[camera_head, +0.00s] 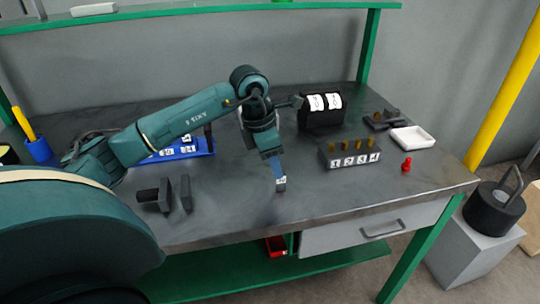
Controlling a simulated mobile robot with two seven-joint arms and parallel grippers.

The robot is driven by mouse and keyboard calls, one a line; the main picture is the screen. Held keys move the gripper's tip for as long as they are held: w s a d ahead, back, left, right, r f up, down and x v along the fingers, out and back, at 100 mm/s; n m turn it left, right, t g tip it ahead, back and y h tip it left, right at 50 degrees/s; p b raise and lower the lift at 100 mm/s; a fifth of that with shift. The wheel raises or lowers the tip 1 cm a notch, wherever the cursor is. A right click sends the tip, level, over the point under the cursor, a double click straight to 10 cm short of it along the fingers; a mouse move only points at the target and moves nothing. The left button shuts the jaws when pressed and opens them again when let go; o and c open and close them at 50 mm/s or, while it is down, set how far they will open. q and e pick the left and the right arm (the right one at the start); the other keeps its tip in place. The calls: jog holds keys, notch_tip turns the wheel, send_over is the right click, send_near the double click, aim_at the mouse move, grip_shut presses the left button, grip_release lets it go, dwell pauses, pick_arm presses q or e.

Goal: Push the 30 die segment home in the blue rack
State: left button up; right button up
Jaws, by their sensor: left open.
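The blue rack (205,148) lies on the dark bench behind my left forearm, which hides part of it; white number labels and dark pieces show in it. My left gripper (280,178) points down over the middle of the bench, to the right of the rack and apart from it. A small dark piece with a white label (281,185) is at its fingertips; the label is too small to read, and I cannot tell whether the fingers touch it. I cannot pick out the 30 die segment for certain. My right gripper is not in view.
A dark block with brass pins and number labels (350,158) stands to the right. Behind it is a black box (320,121). A white tray (412,138) and a red piece (406,164) are further right. Dark parts (186,193) stand at the front left.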

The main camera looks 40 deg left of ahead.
aim_at(280, 181)
pick_arm(q)
jog(key=b+x, duration=0.2)
jog(key=x, duration=0.1)
jog(key=shift+f, duration=0.3)
jog(key=shift+b+x, duration=0.5)
jog(key=shift+x, duration=0.25)
jog(key=shift+w+d+f, duration=0.1)
jog(key=shift+d, duration=0.05)
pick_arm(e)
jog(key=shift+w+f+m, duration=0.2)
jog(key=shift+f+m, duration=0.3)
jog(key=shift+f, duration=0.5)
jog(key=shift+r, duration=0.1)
pick_arm(q)
grip_shut()
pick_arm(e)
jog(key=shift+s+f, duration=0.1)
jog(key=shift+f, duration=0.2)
